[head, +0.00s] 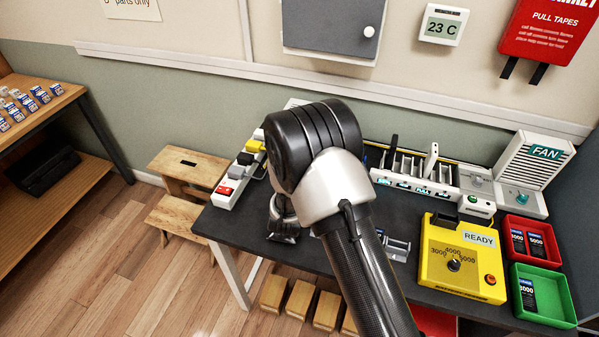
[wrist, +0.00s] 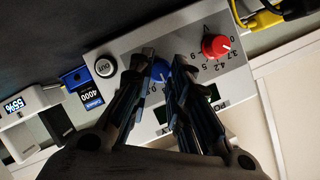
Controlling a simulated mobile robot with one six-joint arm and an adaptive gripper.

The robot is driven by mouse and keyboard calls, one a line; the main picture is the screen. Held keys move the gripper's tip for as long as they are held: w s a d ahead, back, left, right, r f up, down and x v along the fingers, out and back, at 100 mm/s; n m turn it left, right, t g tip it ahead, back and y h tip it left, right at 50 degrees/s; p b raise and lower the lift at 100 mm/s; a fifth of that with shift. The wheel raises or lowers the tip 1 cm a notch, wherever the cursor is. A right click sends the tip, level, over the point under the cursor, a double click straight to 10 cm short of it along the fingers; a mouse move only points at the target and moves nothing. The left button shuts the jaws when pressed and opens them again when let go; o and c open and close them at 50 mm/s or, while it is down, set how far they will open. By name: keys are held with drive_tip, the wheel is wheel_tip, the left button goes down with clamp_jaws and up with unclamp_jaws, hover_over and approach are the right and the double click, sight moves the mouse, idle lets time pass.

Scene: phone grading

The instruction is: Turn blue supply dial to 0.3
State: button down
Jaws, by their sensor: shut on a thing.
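In the wrist view the blue dial (wrist: 160,71) sits on the face of a light grey supply box (wrist: 112,47). My gripper (wrist: 162,62) is shut on this dial, with one finger on each side of it. The fingers hide much of the dial's scale and the lower part of the box, so I cannot read the setting. A red dial (wrist: 216,46) with a printed scale is to the right on the same box, and a round OUT button (wrist: 105,67) is to the left. In the head view my arm hides the supply.
A blue 4000 battery (wrist: 88,92) and a white unit reading 55% (wrist: 16,107) stand left of the supply in the wrist view. A yellow tester (head: 440,285) and red tray (head: 507,262) occupy the desk's right.

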drive_tip(key=c, duration=1.5)
unclamp_jaws()
drive_tip(key=shift+o, duration=0.2)
drive_tip(key=shift+s, duration=0.1)
drive_tip(key=v, duration=1.2)
